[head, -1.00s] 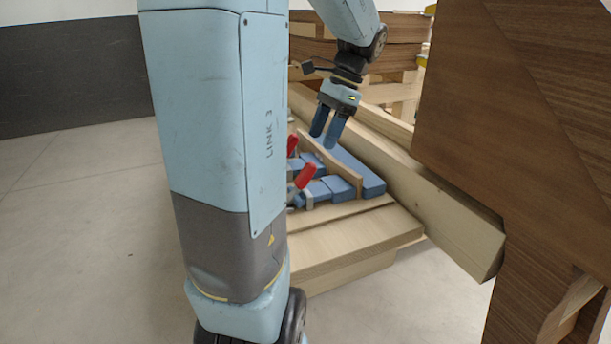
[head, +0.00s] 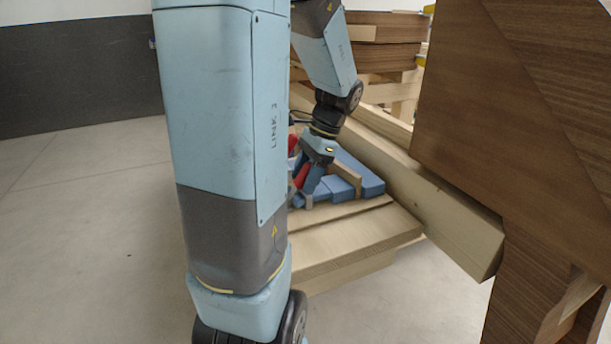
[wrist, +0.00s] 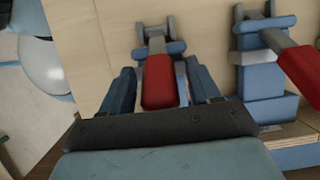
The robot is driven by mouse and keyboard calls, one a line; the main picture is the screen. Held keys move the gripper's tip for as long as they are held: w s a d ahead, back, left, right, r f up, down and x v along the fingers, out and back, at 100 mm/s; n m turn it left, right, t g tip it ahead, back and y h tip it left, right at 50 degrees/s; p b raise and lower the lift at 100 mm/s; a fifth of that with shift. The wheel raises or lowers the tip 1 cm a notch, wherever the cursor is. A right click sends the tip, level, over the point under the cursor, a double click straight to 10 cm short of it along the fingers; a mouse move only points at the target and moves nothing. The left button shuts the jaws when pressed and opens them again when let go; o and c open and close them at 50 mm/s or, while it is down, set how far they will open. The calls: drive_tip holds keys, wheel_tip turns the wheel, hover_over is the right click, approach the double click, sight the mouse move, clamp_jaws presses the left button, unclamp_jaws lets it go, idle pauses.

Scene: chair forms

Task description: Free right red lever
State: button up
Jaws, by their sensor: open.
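Two red levers belong to toggle clamps on a wooden board. In the wrist view, one red lever (wrist: 158,82) lies between the two fingers of my gripper (wrist: 160,75). The fingers are open, one on each side, with a visible gap to the lever. The other red lever (wrist: 302,70) is at the right, outside the fingers. In the head view, my gripper (head: 308,182) points down at the nearer red lever (head: 302,174) and partly covers it. The farther red lever (head: 292,143) shows just beside my arm.
Blue clamp blocks (head: 342,188) sit on the wooden form (head: 350,232). A long timber beam (head: 440,215) runs along its right side, close to a tall brown panel (head: 530,110). Open floor (head: 90,230) lies at the left.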

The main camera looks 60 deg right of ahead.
drive_tip(key=shift+c, duration=0.4)
clamp_jaws()
